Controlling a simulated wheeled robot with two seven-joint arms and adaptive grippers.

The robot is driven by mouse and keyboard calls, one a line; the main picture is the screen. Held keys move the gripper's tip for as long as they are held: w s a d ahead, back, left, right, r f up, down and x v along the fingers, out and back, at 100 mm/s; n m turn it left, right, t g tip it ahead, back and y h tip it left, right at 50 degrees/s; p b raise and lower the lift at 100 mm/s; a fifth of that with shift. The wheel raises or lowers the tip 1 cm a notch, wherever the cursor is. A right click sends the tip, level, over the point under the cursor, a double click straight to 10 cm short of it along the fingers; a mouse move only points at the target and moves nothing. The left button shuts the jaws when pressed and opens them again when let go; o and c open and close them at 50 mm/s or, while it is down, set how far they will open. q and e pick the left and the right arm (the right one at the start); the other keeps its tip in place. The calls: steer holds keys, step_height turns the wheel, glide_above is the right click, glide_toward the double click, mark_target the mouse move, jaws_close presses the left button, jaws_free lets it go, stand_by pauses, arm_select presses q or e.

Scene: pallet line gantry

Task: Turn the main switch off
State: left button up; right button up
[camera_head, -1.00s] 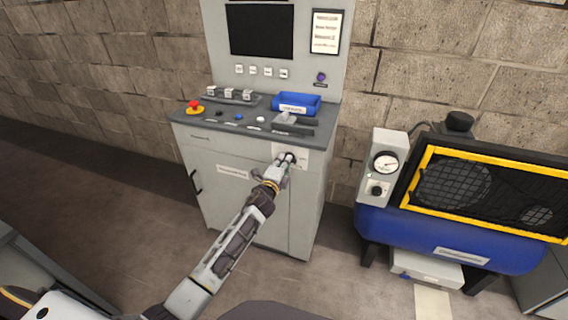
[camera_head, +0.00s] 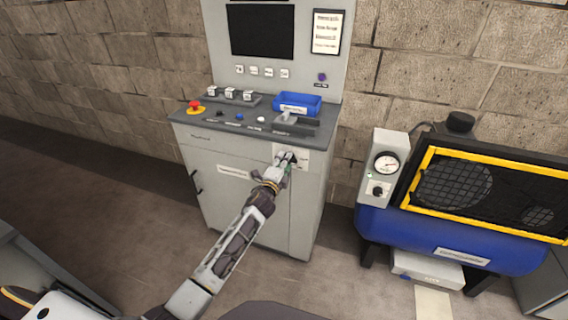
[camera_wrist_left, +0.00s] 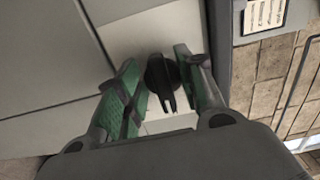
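The main switch appears as a black rotary knob (camera_wrist_left: 160,75) on a pale plate on the grey cabinet's front, shown in the left wrist view. In the head view the pale plate (camera_head: 304,160) is at the cabinet's upper right front, and my gripper partly covers the knob. My left gripper (camera_head: 286,161) is at the knob. In the wrist view its two green-padded fingers (camera_wrist_left: 158,58) are apart, one on each side of the knob, with narrow gaps. Whether a fingertip touches it is unclear. My right gripper is not in view.
The cabinet's top (camera_head: 225,125) carries a red emergency button (camera_head: 195,106), small buttons, a lever (camera_head: 289,119) and a blue bin (camera_head: 297,104). A blue compressor (camera_head: 445,240) with a gauge stands at right. Floor left of the cabinet is clear.

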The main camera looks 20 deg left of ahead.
arm_select(q)
steer(key=shift+s, duration=0.2)
steer(key=s, duration=1.1)
steer(key=shift+s+a, duration=0.2)
steer(key=shift+s, duration=0.1)
stand_by(0.4)
stand_by(0.6)
